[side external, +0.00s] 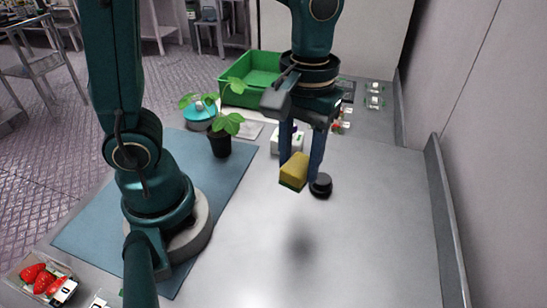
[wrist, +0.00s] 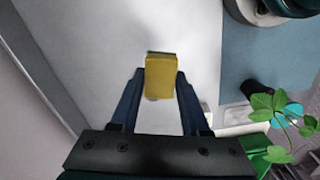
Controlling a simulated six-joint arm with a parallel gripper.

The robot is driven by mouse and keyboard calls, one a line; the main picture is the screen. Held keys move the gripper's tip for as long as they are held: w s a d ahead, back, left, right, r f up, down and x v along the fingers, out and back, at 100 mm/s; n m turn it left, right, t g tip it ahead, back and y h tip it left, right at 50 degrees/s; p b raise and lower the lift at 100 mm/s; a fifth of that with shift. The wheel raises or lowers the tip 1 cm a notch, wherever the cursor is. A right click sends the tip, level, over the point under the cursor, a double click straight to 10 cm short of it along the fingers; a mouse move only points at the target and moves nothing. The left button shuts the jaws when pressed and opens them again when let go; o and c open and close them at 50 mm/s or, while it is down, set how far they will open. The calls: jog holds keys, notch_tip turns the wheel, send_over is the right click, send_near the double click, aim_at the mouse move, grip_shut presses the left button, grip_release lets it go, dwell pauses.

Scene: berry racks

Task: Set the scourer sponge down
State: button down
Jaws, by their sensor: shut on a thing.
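The scourer sponge (side external: 294,171) is a small yellow block with a dark green underside. My gripper (side external: 304,178) is shut on it and holds it in the air above the grey bench (side external: 370,240). A soft shadow lies on the bench below and in front of it. In the wrist view the sponge (wrist: 161,76) sits between the two blue fingertips of my gripper (wrist: 161,82), with bare bench around it.
A black round object (side external: 320,186) stands close to the right finger. A potted plant (side external: 222,140) stands on the blue mat (side external: 85,220). A green crate (side external: 235,98) and small white boxes are behind. A strawberry punnet (side external: 22,272) is front left. The front right bench is clear.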

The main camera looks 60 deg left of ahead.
jog(key=shift+s+d+r+m, duration=0.1)
jog(key=shift+s+d+m, duration=0.2)
jog(key=shift+d, duration=0.2)
jog(key=shift+s+d+r+m, duration=0.15)
jog(key=shift+d+m, duration=0.15)
jog(key=shift+d, duration=0.15)
jog(key=shift+s+d+f, duration=0.15)
jog(key=shift+d, duration=0.2)
send_over(306, 296)
notch_tip(306, 296, down, 7)
jog(key=shift+a+r, duration=0.15)
jog(key=shift+r, duration=0.05)
jog(key=shift+s+f, duration=0.1)
jog(key=shift+f, duration=2)
jog(key=shift+f, duration=0.1)
jog(key=shift+c, duration=1.9)
grip_release()
